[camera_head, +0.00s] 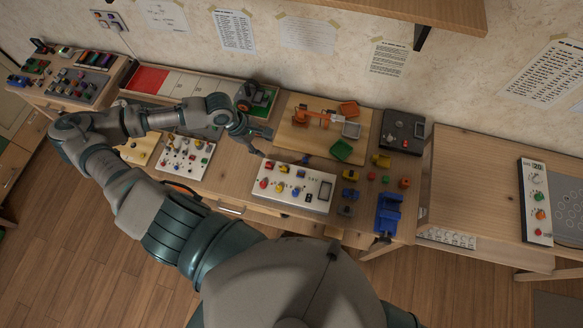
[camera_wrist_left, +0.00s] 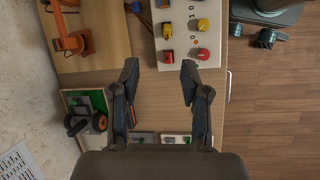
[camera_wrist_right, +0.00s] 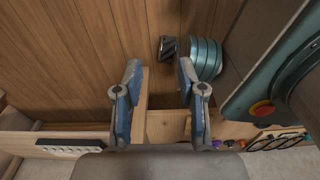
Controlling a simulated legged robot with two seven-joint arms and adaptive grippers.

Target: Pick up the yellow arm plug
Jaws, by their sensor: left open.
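I cannot tell which is the arm plug. My left gripper (camera_head: 264,143) is open and empty above the table, left of these pieces. In the left wrist view its fingers (camera_wrist_left: 159,78) are apart over bare wood, next to the white button panel (camera_wrist_left: 185,55). My right gripper (camera_wrist_right: 159,76) is open and empty, away from the yellow pieces; the head view does not show it.
The white panel (camera_head: 318,203) with coloured knobs lies between my left gripper and the yellow pieces. A wooden board (camera_head: 290,137) with an orange toy arm (camera_head: 322,115) is behind. A blue holder (camera_head: 389,214) and a dark box (camera_head: 402,130) stand right.

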